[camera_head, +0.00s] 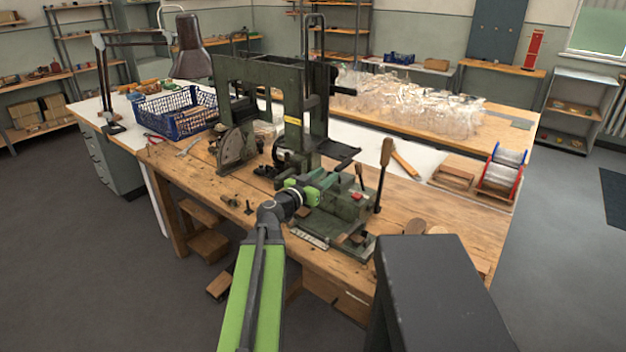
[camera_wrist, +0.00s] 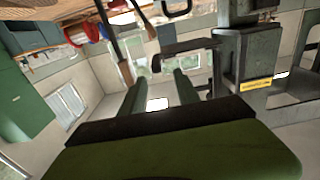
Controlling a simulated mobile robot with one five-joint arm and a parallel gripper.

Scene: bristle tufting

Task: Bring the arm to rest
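My green arm reaches from the bottom of the head view to the front of the workbench. My gripper (camera_head: 322,182) is beside the dark green tufting machine (camera_head: 262,85), just above and in front of the machine's lower green block (camera_head: 345,205). Whether it touches the block cannot be told. In the wrist view, which looks upside down, my gripper's two green fingers (camera_wrist: 159,88) stand apart with nothing seen between them. The machine's dark frame (camera_wrist: 246,58) is at the upper right there, with a dark plate just beyond the fingers.
The wooden bench (camera_head: 460,215) carries an upright wooden-handled lever (camera_head: 384,165), red-and-blue wire spools (camera_head: 502,172), and a blue crate (camera_head: 178,110). A desk lamp (camera_head: 190,48) stands at the left. Clear plastic bags (camera_head: 415,100) lie behind. The floor at right is free.

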